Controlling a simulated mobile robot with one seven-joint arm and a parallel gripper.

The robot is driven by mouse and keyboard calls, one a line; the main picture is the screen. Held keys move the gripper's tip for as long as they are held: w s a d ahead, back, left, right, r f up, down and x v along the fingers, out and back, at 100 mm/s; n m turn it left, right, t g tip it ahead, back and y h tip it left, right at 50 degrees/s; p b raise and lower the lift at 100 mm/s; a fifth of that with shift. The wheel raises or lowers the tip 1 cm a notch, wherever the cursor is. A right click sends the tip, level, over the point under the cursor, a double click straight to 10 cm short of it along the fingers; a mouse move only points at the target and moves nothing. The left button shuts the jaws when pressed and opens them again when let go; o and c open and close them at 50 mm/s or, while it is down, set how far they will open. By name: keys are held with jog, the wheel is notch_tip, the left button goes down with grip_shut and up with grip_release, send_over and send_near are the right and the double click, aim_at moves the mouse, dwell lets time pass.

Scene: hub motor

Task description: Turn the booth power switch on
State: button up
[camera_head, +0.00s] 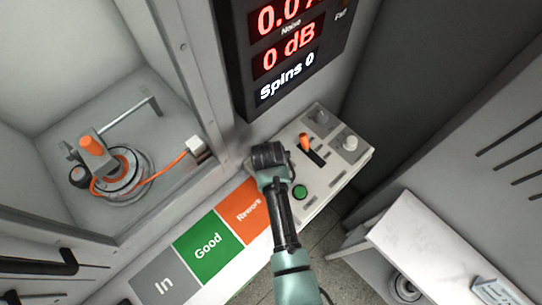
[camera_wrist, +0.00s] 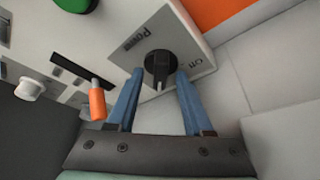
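The booth power switch (camera_wrist: 160,68) is a black rotary knob on a light plate (camera_wrist: 200,50) marked "Power" and "Off", in the upper middle of the wrist view. Its pointer ridge runs roughly up and down in that picture. My gripper (camera_wrist: 159,76) is open, with one blue finger on each side of the knob and a visible gap on both sides. I cannot tell how far down the fingers reach. In the head view my wrist (camera_head: 268,155) covers the switch at the left end of the control panel (camera_head: 325,185).
An orange-tipped lever (camera_wrist: 97,102) stands close by my left finger. A green button (camera_head: 300,191) and a white knob (camera_head: 350,143) are on the panel. A display (camera_head: 290,50) hangs behind. The bench carries In, Good (camera_head: 207,244) and Rework areas. A motor fixture (camera_head: 120,170) sits in the booth.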

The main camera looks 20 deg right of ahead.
jog(key=v, duration=1.3)
jog(key=shift+p, duration=0.35)
